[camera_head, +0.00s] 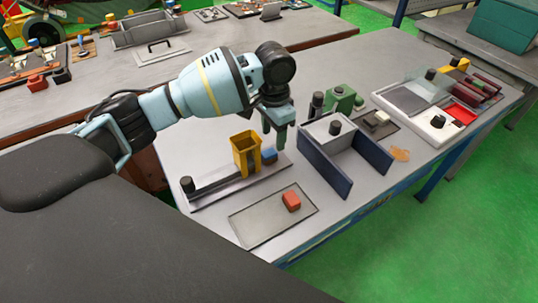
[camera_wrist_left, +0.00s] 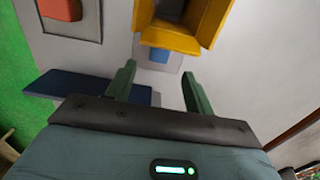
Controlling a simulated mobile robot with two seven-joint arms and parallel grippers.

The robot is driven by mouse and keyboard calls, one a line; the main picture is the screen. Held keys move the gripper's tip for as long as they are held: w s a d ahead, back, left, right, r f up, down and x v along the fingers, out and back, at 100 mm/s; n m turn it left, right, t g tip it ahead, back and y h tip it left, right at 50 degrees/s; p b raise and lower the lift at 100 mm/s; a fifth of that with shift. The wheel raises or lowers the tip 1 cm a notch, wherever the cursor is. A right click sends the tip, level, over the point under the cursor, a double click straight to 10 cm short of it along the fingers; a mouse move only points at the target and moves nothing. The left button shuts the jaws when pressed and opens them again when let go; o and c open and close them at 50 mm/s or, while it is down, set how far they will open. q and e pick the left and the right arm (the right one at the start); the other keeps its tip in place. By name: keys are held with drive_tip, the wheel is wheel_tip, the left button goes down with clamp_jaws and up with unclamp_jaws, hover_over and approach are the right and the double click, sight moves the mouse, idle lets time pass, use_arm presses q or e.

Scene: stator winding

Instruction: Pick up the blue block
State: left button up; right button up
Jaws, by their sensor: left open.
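The blue block (camera_head: 269,155) sits on the table (camera_head: 185,150) just right of a yellow open-topped box (camera_head: 245,150), partly behind my gripper's fingers in the head view. In the left wrist view the blue block (camera_wrist_left: 159,55) shows just beyond and between the fingertips, close to the yellow box (camera_wrist_left: 190,20). My left gripper (camera_head: 278,143) points down above and beside the block. Its two fingers are apart and empty, as the left wrist view shows (camera_wrist_left: 158,72). My right gripper is not in view.
A red block (camera_head: 291,201) lies on a grey mat (camera_head: 265,222) at the front. A grey and navy walled fixture (camera_head: 345,165) stands to the right, with a green part (camera_head: 343,98) behind it. A dark upright peg (camera_head: 187,186) stands left of the yellow box.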

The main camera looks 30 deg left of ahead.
sight(271, 151)
use_arm(q)
drive_tip(key=f, duration=0.2)
drive_tip(key=s+f, duration=0.1)
drive_tip(key=f, duration=0.1)
drive_tip(key=shift+a+f, duration=0.15)
drive_tip(key=shift+f, duration=0.4)
drive_tip(key=c, duration=1.1)
drive_tip(key=shift+r, duration=0.1)
